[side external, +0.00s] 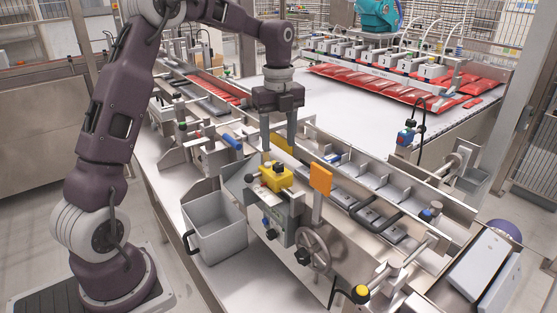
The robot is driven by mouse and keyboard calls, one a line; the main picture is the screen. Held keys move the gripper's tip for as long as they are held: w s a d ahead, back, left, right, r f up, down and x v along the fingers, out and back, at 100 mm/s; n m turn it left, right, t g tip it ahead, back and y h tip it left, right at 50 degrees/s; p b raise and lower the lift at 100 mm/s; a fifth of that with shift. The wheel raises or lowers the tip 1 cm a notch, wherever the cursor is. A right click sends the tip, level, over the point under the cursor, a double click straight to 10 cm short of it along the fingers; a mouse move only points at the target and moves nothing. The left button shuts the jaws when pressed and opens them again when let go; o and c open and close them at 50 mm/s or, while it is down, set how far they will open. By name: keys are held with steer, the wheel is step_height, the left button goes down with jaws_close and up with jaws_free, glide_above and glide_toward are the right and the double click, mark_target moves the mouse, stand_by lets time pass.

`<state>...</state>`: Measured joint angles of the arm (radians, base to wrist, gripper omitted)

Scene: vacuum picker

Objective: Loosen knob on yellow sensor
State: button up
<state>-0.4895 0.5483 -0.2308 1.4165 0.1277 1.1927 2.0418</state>
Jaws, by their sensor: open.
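The yellow sensor (276,177) sits on top of a grey metal bracket near the middle of the side external view. Small dark knobs show around it, one at its left (249,178); which one is the task's knob I cannot tell. My gripper (278,149) hangs pointing down just above and behind the yellow sensor.
An orange plate (320,179) on a post stands close right of the sensor. A handwheel (312,250) is below it. A grey open bin (214,228) hangs at the left. A metal conveyor with compartments (372,188) runs behind. Red packs (400,88) lie on the white belt.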

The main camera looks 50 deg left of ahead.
mark_target(279, 165)
step_height(279, 165, down, 6)
steer(key=shift+f, duration=0.15)
steer(key=shift+d, duration=0.1)
jaws_close()
